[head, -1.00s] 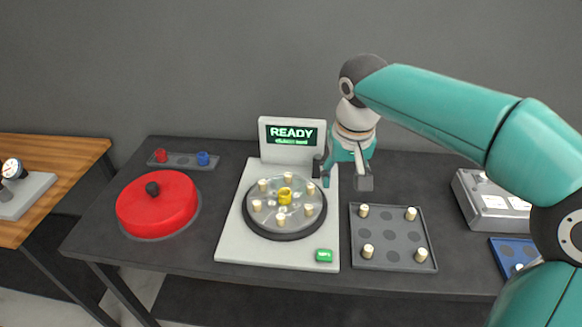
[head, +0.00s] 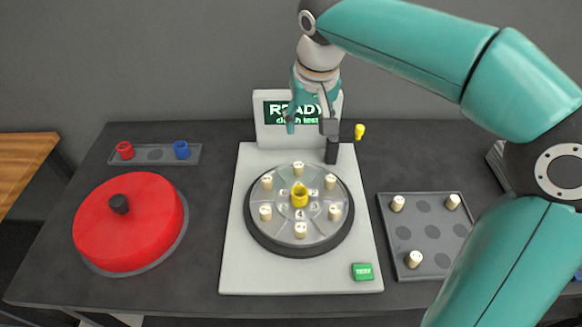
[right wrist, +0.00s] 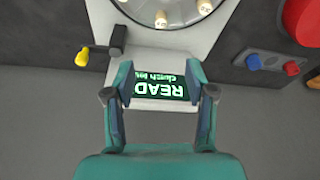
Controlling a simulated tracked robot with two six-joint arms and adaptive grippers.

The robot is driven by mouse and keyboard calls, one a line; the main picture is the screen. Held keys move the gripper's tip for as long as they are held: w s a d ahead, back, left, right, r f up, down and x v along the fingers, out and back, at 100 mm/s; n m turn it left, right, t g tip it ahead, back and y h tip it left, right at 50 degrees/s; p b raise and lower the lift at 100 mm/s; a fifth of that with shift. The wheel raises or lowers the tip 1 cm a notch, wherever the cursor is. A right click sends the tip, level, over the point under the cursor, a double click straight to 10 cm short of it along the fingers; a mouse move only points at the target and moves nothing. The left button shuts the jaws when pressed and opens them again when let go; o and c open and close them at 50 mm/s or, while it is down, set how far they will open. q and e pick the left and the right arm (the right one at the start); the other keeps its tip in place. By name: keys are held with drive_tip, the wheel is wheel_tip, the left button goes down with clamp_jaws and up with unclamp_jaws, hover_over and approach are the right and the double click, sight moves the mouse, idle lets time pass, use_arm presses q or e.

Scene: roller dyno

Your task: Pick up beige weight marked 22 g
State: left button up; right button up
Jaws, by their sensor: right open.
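Several small beige weights stand upright around the clear rotor disc, one of them at its front (head: 300,230). Others stand in the grey tray, such as the front-left one (head: 415,259). The marks on the weights are too small to read, so I cannot tell which is 22 g. My right gripper (head: 310,125) is open and empty, in front of the display and behind the disc. In the right wrist view its two fingers (right wrist: 160,72) frame the display, and two weights show at the top edge, one at right (right wrist: 205,6). My left gripper is not in view.
The white machine (head: 235,255) carries the disc with its yellow hub (head: 299,195), a display (head: 263,118), a yellow-knobbed lever (head: 360,131) and a green button (head: 363,271). A red round cover (head: 130,230) is left. The grey tray (head: 432,213) is right, partly behind my arm.

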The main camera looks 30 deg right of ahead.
drive_tip(key=f, duration=0.1)
hover_over(299, 166)
drive_tip(key=s, duration=0.1)
wheel_tip(299, 166, down, 10)
drive_tip(key=shift+s+a+f+b, duration=0.1)
drive_tip(key=shift+s+b, duration=0.05)
drive_tip(key=shift+b, duration=0.2)
drive_tip(key=shift+a+p+x, duration=0.15)
drive_tip(key=shift+p+x, duration=0.1)
drive_tip(key=shift+x, duration=1.35)
drive_tip(key=shift+a+p+x, duration=0.15)
drive_tip(key=shift+p+x, duration=0.1)
drive_tip(key=shift+x, duration=1.35)
drive_tip(key=shift+s, duration=0.1)
drive_tip(key=c, duration=1)
